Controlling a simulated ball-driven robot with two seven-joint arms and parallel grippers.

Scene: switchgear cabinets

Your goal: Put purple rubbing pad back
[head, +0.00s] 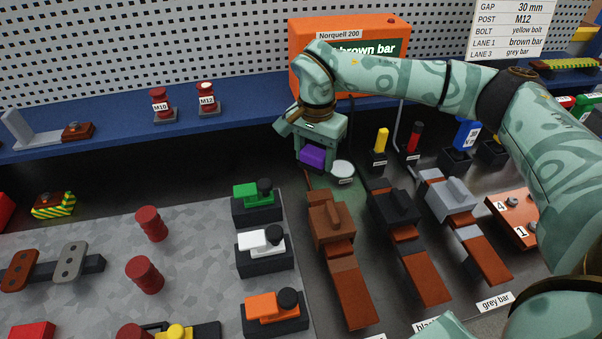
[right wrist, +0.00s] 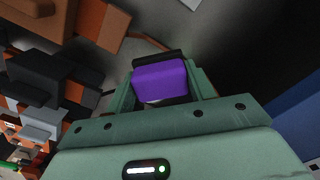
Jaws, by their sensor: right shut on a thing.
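The purple rubbing pad (head: 312,158) is held between the fingers of my right gripper (head: 318,163), below the orange Norquell 200 box. In the right wrist view the purple pad (right wrist: 160,82) fills the space between the two fingers of the right gripper (right wrist: 160,90), with a dark edge showing beyond it. The pad hangs above the dark surface, near a round pale disc (head: 343,170). Its underside and whether it touches anything are hidden. My left gripper is not in view.
Green (head: 254,200), white (head: 262,250) and orange (head: 272,309) blocks sit in black holders along the mat. Brown (head: 330,220), black (head: 394,212) and grey (head: 450,199) bar pieces stand to the right. Upright yellow (head: 381,140) and red (head: 414,138) items stand behind. A blue shelf (head: 112,128) runs along the back.

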